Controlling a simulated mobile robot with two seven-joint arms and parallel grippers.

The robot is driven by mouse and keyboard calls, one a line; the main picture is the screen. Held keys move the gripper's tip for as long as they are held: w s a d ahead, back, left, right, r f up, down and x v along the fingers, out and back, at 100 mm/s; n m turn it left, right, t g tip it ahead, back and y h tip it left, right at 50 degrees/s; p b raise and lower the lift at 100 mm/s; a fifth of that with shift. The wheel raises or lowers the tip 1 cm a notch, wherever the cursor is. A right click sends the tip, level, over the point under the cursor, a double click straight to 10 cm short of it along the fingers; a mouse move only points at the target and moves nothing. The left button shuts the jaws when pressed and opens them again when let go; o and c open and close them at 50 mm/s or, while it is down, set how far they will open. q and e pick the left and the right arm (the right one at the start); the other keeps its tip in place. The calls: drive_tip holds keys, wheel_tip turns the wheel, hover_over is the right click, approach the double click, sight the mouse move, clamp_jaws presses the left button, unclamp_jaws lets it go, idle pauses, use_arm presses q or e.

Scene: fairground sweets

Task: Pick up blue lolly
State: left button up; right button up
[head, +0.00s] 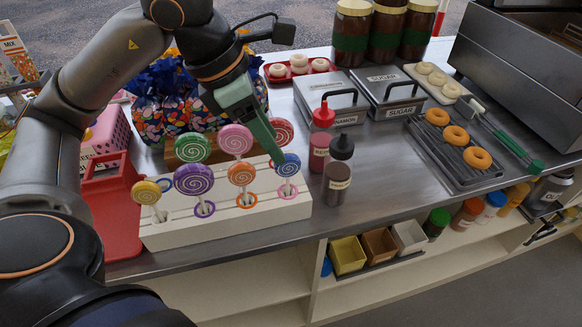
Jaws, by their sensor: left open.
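The blue lolly (288,165) stands upright in the front right of a white stand (235,226), with a coloured ring around its base. My left gripper (277,155) comes down from above with green fingers. It is open, its tips right by the upper left edge of the blue lolly's disc. I cannot tell whether they touch it. The orange lolly (241,173) stands to the left of the blue one, and the red lolly (282,131) stands behind it, partly covered by the fingers. My right gripper is not in view.
Purple (193,180), yellow (145,192), green (192,147) and pink (235,139) lollies share the stand. A red sauce bottle (320,145) and a dark bottle (338,178) stand close to the right. A red holder (108,215) is at the left.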

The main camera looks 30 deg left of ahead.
sight(295, 172)
use_arm(q)
drive_tip(key=x, duration=0.9)
drive_tip(key=shift+w+d+b, duration=0.2)
drive_tip(key=shift+b, duration=0.2)
drive_tip(key=shift+c, duration=0.2)
clamp_jaws()
idle(0.8)
